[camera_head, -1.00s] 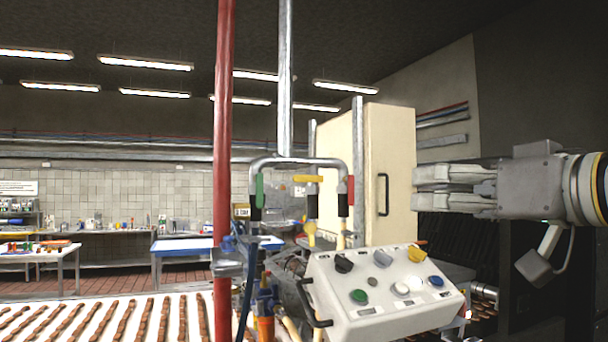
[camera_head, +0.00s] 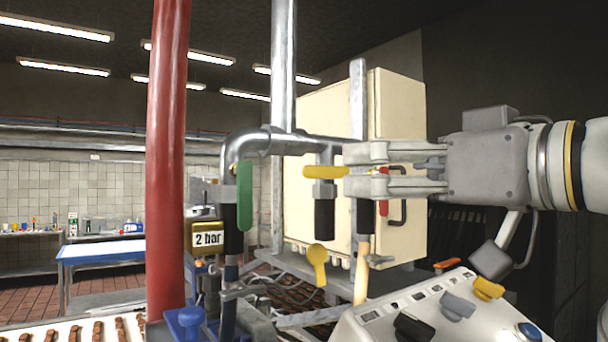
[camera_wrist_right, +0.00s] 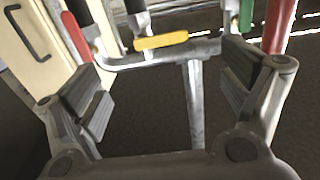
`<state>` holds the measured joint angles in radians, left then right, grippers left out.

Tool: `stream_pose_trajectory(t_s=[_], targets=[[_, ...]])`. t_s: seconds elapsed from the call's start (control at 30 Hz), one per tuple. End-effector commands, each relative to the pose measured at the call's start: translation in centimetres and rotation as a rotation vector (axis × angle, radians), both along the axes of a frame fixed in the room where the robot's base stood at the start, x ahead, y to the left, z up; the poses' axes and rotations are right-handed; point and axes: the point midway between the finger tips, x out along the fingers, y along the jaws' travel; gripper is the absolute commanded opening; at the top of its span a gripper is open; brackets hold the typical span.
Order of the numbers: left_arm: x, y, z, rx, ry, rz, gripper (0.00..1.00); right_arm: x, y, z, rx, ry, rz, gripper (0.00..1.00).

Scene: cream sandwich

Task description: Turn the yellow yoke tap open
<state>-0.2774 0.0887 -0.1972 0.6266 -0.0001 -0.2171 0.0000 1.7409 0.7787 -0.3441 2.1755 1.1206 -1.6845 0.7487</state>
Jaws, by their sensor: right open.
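The yellow yoke tap (camera_head: 326,172) is a short yellow lever lying horizontally on the middle branch of a grey pipe (camera_head: 310,143). In the right wrist view the yellow lever (camera_wrist_right: 161,41) lies crosswise beyond and between the open fingers. My right gripper (camera_head: 347,170) comes in from the right, its fingertips close to the lever's right end in the head view. In the right wrist view the gripper (camera_wrist_right: 165,95) is open and empty. Whether a finger touches the lever cannot be told. My left gripper is not in view.
A green lever (camera_head: 244,195) hangs on the left branch. A red lever (camera_head: 383,205) is partly hidden behind my fingers. A thick red post (camera_head: 167,160) stands left. A control panel (camera_head: 440,315) is below right, and a cream cabinet (camera_head: 400,105) stands behind.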

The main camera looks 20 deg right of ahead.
Motion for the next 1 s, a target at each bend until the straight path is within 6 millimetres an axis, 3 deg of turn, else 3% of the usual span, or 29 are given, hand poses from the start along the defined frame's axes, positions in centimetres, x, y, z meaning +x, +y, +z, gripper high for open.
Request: stream_pose_trajectory(t_s=[0.2, 0.33, 0.47, 0.63, 0.8, 1.0], targets=[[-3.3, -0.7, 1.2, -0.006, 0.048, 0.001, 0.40, 2.2, 0.8, 0.2, -0.002, 0.006, 0.001, 0.94], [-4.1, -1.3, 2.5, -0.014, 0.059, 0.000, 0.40, 4.6, 1.7, 0.3, -0.001, 0.007, 0.001, 0.94], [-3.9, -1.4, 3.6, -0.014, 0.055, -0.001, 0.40, 6.9, 2.6, 0.3, 0.000, 0.006, 0.002, 0.94], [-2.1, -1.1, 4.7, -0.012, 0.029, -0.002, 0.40, 9.1, 3.3, 0.2, 0.000, 0.004, 0.001, 0.94], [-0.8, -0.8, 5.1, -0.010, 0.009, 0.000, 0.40, 10.1, 3.7, 0.0, -0.001, 0.002, 0.001, 0.94], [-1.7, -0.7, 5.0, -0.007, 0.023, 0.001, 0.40, 10.2, 3.7, -0.1, 0.000, 0.000, 0.000, 0.94]])
